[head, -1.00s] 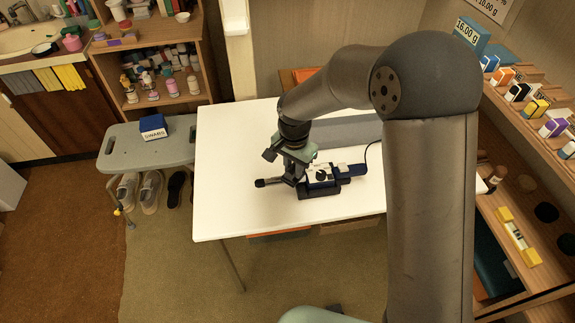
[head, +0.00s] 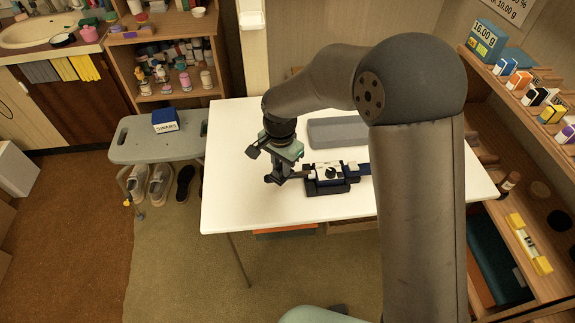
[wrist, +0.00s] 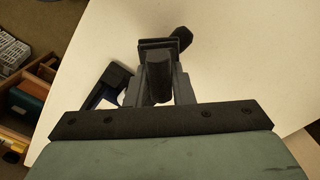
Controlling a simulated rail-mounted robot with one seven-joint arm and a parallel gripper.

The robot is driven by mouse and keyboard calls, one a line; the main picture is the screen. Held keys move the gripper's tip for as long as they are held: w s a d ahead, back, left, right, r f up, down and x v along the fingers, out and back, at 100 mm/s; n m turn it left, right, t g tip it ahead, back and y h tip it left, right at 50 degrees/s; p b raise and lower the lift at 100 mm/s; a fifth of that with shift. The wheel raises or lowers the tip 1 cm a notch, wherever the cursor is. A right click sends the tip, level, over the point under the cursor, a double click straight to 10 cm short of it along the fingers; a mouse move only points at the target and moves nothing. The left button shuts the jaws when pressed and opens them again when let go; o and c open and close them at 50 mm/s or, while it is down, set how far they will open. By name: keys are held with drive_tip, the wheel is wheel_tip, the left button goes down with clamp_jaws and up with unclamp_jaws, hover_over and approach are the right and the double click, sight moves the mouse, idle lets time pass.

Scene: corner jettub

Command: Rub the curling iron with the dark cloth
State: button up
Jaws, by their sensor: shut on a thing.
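The curling iron (head: 330,172), with a white and blue body, lies in a dark stand (head: 328,189) on the white table. Its dark barrel points left, and its black tip (wrist: 183,36) shows beyond my fingers in the wrist view. My gripper (head: 278,175) is low over the table at the barrel, left of the stand. It is shut on a small dark bundle, which I take as the dark cloth (wrist: 158,76). The fingers hide part of the barrel, and I cannot tell exactly where cloth and barrel touch.
A grey block (head: 338,132) lies at the back of the white table (head: 245,205). The table's front and left are clear. A grey bench (head: 140,150) with a blue and white box (head: 165,121) stands left. Shelves with small boxes (head: 520,85) are on the right.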

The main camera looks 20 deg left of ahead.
drive_tip(key=shift+r+p, duration=2.25)
drive_tip(key=shift+r, duration=1.9)
